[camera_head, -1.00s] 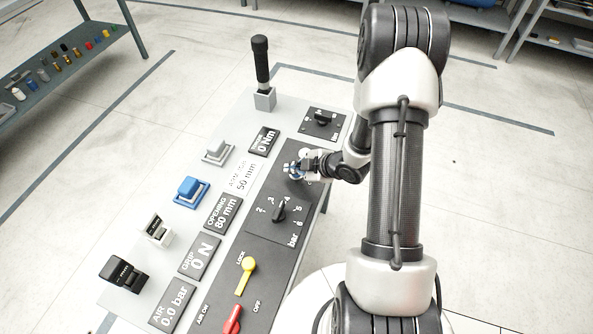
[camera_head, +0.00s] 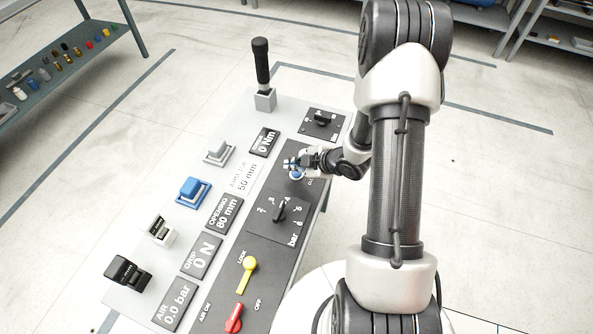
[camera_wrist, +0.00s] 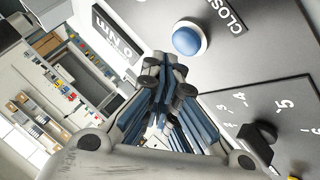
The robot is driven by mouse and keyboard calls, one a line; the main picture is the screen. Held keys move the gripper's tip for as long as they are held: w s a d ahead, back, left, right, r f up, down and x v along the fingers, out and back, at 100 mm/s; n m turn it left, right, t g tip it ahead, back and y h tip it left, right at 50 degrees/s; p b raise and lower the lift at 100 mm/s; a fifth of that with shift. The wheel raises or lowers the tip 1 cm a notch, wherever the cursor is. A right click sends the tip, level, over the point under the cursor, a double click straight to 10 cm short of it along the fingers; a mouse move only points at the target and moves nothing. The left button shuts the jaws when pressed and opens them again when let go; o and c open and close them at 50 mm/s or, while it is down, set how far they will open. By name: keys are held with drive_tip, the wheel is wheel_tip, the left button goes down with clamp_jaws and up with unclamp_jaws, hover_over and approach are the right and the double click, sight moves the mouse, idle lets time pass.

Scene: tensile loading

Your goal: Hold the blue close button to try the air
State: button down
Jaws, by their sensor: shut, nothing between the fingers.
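The round blue close button (camera_wrist: 187,40) sits in a white ring beside a CLOSE label on the dark panel. In the head view the button (camera_head: 297,174) shows just below my gripper (camera_head: 291,162), partly covered. My gripper is shut and empty. In the wrist view its fingertips (camera_wrist: 166,72) lie below and left of the button in the picture, and the button is fully visible. I see no contact between them. The displays read AIR 0.0 bar (camera_head: 176,302), GRIP 0 N (camera_head: 200,256) and OPENING 80 mm (camera_head: 224,214).
A numbered bar dial (camera_head: 281,213) is close to the button. A yellow LOCK lever (camera_head: 247,274) and red AIR lever (camera_head: 234,318) are nearer. A square blue button (camera_head: 192,190) and a tall black-handled lever (camera_head: 262,62) stand on the grey console (camera_head: 228,126).

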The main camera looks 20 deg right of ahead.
sight(295, 174)
drive_tip(key=shift+r+p, duration=1.75)
drive_tip(key=shift+r, duration=0.65)
drive_tip(key=shift+f, duration=0.1)
